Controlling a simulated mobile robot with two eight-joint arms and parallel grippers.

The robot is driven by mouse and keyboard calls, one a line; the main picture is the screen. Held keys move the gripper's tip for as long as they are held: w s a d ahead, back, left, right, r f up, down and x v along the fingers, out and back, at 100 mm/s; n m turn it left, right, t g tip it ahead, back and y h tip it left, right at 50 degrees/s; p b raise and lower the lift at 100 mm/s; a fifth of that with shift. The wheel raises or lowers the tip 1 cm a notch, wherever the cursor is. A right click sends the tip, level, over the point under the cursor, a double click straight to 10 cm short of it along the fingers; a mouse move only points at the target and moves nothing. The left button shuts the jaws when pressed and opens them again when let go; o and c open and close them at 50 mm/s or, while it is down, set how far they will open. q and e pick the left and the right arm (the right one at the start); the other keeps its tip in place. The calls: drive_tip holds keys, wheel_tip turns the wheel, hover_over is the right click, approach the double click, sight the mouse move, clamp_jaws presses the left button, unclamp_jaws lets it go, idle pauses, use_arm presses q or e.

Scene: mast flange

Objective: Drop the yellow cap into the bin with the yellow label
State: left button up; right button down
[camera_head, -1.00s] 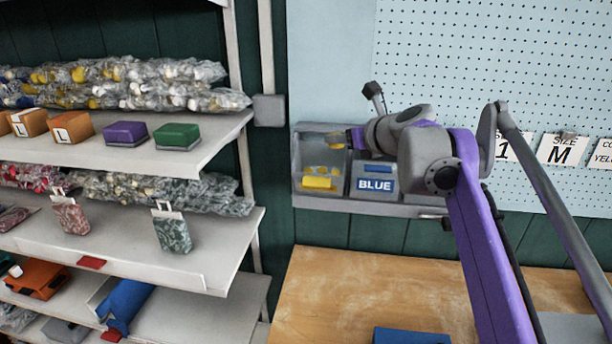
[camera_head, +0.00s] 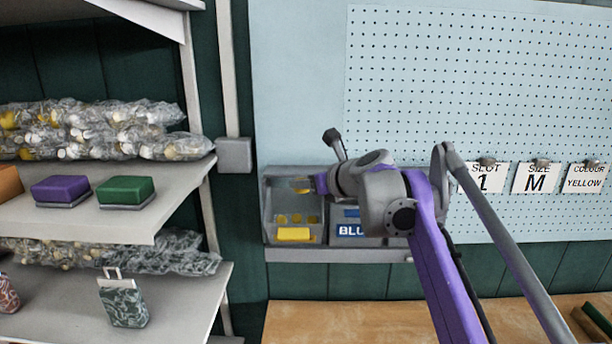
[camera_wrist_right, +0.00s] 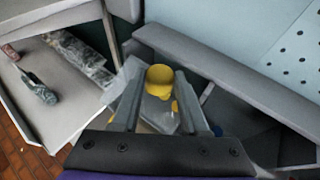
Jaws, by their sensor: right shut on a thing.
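The yellow cap (camera_head: 301,186) is held at the tip of my right gripper (camera_head: 312,184), whose arm reaches in from the right. The cap also shows between the two fingers in the right wrist view (camera_wrist_right: 160,76). The bin with the yellow label (camera_head: 266,212) is a grey open bin on the wall ledge, with a plain yellow label (camera_head: 294,234) on its front. Several yellow caps lie inside it. The gripper and its cap appear at the bin's upper opening, above those caps. My left gripper is not in view.
A bin with a blue label (camera_head: 350,230) stands right beside it, partly hidden by my right arm. Shelves (camera_head: 130,215) with bagged goods and boxes stand at the left. Cards hang on the pegboard (camera_head: 450,90). A wooden worktop (camera_head: 350,322) lies below.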

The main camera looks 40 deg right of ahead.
drive_tip(key=shift+f, duration=0.45)
drive_tip(key=shift+c, duration=1.7)
unclamp_jaws()
drive_tip(key=shift+w, duration=0.1)
drive_tip(key=v, duration=1.1)
